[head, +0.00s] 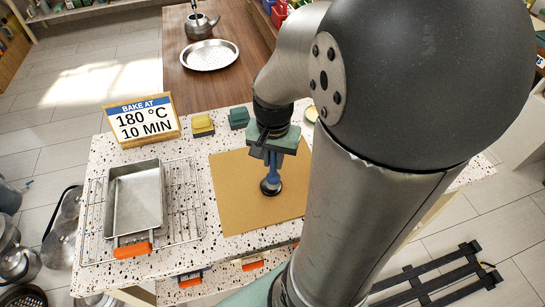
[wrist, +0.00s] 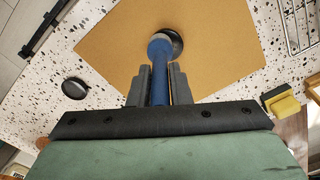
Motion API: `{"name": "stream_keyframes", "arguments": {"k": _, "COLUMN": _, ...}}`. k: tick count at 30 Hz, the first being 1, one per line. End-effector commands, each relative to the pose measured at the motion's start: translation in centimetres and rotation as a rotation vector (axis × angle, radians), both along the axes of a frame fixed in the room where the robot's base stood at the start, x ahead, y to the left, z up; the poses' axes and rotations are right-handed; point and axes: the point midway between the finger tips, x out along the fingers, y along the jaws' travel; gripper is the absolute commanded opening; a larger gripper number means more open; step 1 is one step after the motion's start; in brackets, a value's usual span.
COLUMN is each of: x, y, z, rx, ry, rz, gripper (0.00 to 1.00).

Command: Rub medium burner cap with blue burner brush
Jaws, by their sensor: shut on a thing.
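My gripper (head: 272,155) is shut on the handle of the blue burner brush (head: 271,172), which points down over the brown mat. In the wrist view the brush (wrist: 159,75) stands between the fingers (wrist: 158,88). A dark round disc (wrist: 175,43), which looks like a burner cap, shows at the brush's head; it also shows low on the mat in the head view (head: 270,188). The brush partly covers it, and I cannot tell whether they touch. Another black disc (wrist: 75,88) lies on the speckled counter off the mat. I cannot tell which disc is the medium cap.
The brown mat (head: 232,200) lies on the speckled counter (head: 185,272). A baking tin (head: 136,198) on a wire rack (head: 200,221) stands left. A yellow sponge (head: 202,125), a green block (head: 239,117) and a sign (head: 142,121) stand behind. My arm hides the counter's right part.

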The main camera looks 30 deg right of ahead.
Motion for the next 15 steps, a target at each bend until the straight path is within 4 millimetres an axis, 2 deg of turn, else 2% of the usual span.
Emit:
{"name": "stream_keyframes", "arguments": {"k": 3, "x": 0.0, "y": 0.0, "z": 1.5, "rx": -0.001, "ry": -0.001, "rz": 0.0, "gripper": 0.0}}
{"name": "stream_keyframes", "arguments": {"k": 15, "x": 0.0, "y": 0.0, "z": 4.6, "rx": -0.001, "ry": -0.001, "rz": 0.002, "gripper": 0.0}}
